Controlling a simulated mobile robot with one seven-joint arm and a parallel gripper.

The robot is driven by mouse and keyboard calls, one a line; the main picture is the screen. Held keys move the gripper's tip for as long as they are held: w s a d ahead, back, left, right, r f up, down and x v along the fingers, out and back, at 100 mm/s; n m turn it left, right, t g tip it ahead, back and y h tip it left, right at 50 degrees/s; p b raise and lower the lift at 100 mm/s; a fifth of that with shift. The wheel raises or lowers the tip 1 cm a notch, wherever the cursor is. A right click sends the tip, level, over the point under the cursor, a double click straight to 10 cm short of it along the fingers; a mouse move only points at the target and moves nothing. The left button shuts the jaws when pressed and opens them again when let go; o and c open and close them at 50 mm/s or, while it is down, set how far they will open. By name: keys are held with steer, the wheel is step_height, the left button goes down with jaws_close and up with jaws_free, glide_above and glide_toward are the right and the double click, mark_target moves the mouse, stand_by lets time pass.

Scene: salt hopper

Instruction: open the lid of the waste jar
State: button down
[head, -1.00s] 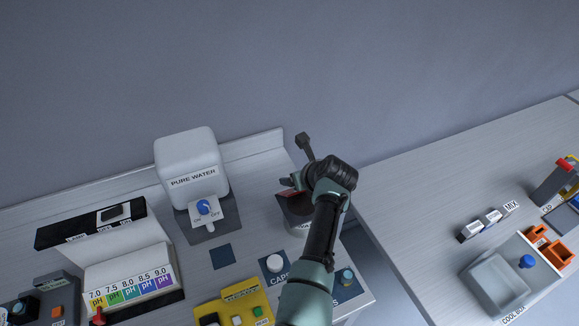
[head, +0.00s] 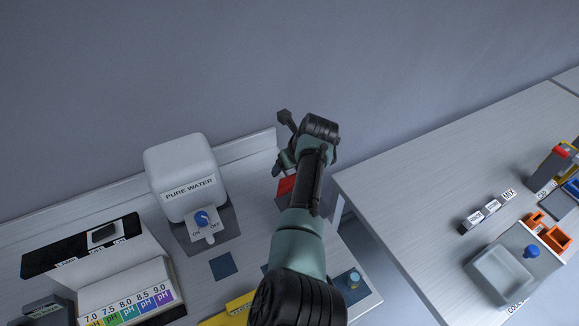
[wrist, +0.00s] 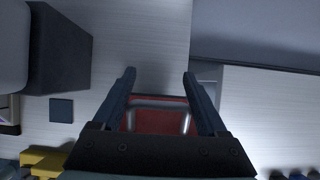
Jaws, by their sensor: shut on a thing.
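In the wrist view, a red panel with pale grey bars at its edges (wrist: 158,116) lies between the two fingers of my gripper (wrist: 160,76). My gripper is shut on it; I take it for the lid of the waste jar. In the head view, a red patch of the lid (head: 286,188) shows just below my gripper, left of my forearm. The jar body is mostly hidden behind my arm, and its label cannot be read. I cannot tell how far the lid is tilted.
A white PURE WATER tank (head: 182,178) with a blue knob stands left of my arm. A pH rack (head: 130,290) is at the lower left. A small blue-capped bottle (head: 353,279) stands right of my arm. A gap separates this bench from the right one (head: 440,170).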

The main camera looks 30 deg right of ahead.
steer(key=shift+s+a+f, duration=0.15)
steer(key=shift+s+f, duration=0.15)
steer(key=shift+f, duration=0.25)
stand_by(0.5)
steer(key=shift+c, duration=1.5)
jaws_free()
steer(key=shift+o, duration=0.7)
steer(key=shift+w, duration=0.2)
steer(key=shift+r, duration=0.1)
steer(key=shift+r, duration=0.1)
steer(key=b+v, duration=0.1)
steer(key=v, duration=1.1)
steer(key=shift+r, duration=0.35)
steer(key=shift+s, duration=0.1)
